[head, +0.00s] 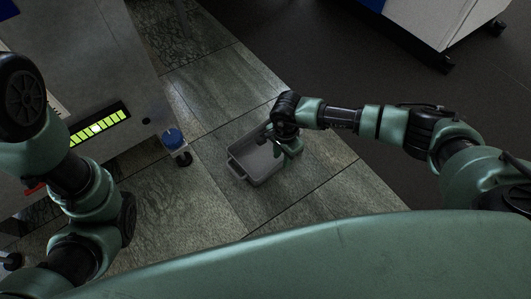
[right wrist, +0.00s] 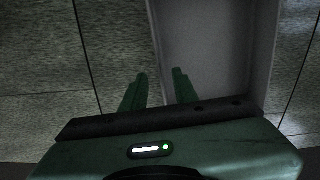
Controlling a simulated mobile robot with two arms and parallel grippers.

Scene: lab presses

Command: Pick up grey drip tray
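The grey drip tray (head: 258,167) is a shallow rectangular tub on the tiled floor, with a handle at its left end. In the right wrist view the tray (right wrist: 215,45) fills the upper middle and right. My right gripper (head: 292,152) is at the tray's right end. In the right wrist view its two green fingers (right wrist: 160,80) are apart, one outside the tray wall and one over the inside, with the wall's line between them. I cannot tell whether they touch the wall. My left arm shows at the left, but its gripper is out of view.
A grey machine (head: 110,50) with a lit yellow-green strip (head: 100,126) stands at the upper left. A blue-topped caster foot (head: 174,140) sticks out near the tray. A white cabinet on wheels (head: 440,18) stands at the upper right. The floor right of the tray is clear.

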